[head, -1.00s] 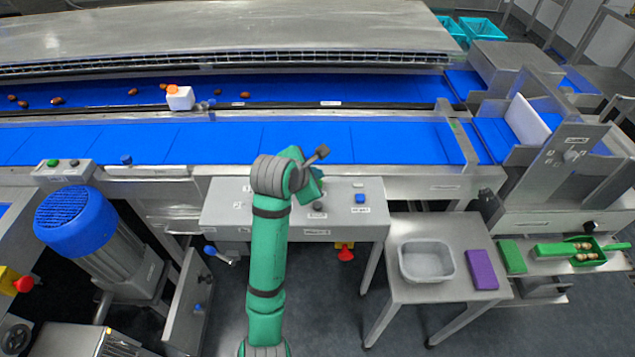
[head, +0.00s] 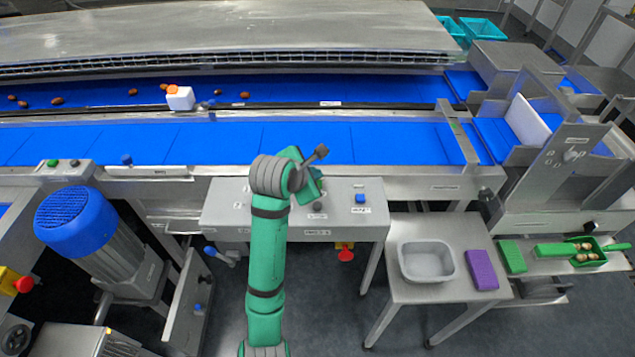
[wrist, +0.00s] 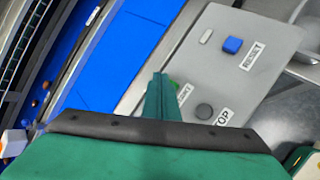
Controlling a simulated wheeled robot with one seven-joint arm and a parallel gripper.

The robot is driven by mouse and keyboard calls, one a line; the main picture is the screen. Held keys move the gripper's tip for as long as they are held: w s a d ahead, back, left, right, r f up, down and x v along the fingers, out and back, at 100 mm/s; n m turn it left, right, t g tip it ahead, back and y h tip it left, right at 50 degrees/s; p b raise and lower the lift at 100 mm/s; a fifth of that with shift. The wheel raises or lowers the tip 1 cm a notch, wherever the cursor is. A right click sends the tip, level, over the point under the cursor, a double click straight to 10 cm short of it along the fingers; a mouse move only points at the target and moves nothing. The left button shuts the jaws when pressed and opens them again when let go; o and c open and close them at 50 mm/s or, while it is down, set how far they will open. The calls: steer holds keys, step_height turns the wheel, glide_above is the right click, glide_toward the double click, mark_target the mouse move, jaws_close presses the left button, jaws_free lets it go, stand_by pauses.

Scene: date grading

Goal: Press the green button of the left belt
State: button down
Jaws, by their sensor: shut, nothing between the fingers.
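A small box (head: 64,172) at the left end of the long belt carries a green button (head: 52,163) and a dark button (head: 74,162). A grey control panel (head: 225,212) stands in front of the belt at the centre. In the wrist view, its green button (wrist: 174,85) shows only as a sliver beside my fingers, by a partly covered label. A dark STOP button (wrist: 204,111) and blue RESET button (wrist: 232,45) sit beside it. My gripper (wrist: 160,78) is shut and empty over the panel; whether it touches the green button cannot be told.
The blue belt (head: 230,142) runs behind the panel. A white block (head: 180,98) and several dates lie on the farther belt. A side table (head: 435,300) with a grey tub (head: 426,276) stands right of the panel. A blue motor (head: 75,215) stands at left.

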steer(key=shift+f, duration=0.1)
stand_by(0.7)
steer(key=shift+f, duration=0.35)
steer(key=shift+f, duration=0.45)
stand_by(0.8)
steer(key=shift+r, duration=0.9)
step_height(320, 180, up, 5)
stand_by(0.7)
steer(key=shift+d, duration=0.1)
stand_by(0.7)
